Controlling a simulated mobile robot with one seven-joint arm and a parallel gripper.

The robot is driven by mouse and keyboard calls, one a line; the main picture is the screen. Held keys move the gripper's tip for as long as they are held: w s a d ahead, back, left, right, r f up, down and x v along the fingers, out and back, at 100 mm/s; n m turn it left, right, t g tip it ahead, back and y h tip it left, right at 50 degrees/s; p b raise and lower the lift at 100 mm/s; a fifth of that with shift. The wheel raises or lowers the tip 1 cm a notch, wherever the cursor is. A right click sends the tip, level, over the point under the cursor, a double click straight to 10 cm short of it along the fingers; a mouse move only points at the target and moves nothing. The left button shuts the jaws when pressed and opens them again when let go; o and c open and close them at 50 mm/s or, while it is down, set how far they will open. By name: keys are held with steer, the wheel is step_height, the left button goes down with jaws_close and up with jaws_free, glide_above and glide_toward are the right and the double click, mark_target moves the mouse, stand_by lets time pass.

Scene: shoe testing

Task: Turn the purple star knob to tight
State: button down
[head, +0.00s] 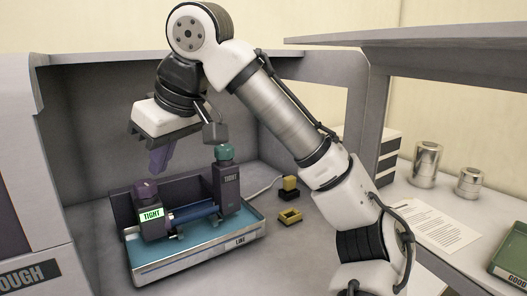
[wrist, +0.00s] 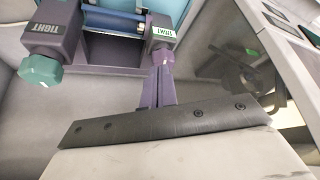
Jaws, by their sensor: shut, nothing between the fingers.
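The purple star knob (head: 147,188) sits on top of the left dark post of a bench device, above a TIGHT label (head: 151,214) lit green. In the wrist view the purple knob (wrist: 164,55) shows just beyond my fingertips, partly hidden by them, and the lit label (wrist: 164,32) is behind it. My gripper (head: 156,170) is shut and empty, its purple fingers pointing down, a little above the knob with a small gap in the head view. The fingers also show in the wrist view (wrist: 160,72).
A teal knob (head: 224,153) tops the taller right post, whose TIGHT label (head: 231,179) is unlit. A blue roller (head: 193,213) lies between the posts on a tray (head: 190,262). Grey booth walls enclose the device. Small yellow-and-black parts (head: 290,216) lie to the right.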

steer(key=shift+f+b, duration=0.55)
steer(key=shift+f, duration=1.35)
steer(key=shift+w+a, duration=0.15)
steer(key=shift+a, duration=0.15)
steer(key=shift+s+p, duration=0.2)
steer(key=shift+p, duration=1.15)
steer(key=shift+s+d+r+p, duration=0.15)
steer(key=shift+d+p, duration=0.1)
steer(key=shift+p, duration=0.05)
steer(key=p, duration=0.3)
glide_toward(155, 196)
steer(key=shift+a+r, duration=0.6)
steer(key=shift+a, duration=0.25)
steer(key=shift+w, duration=0.3)
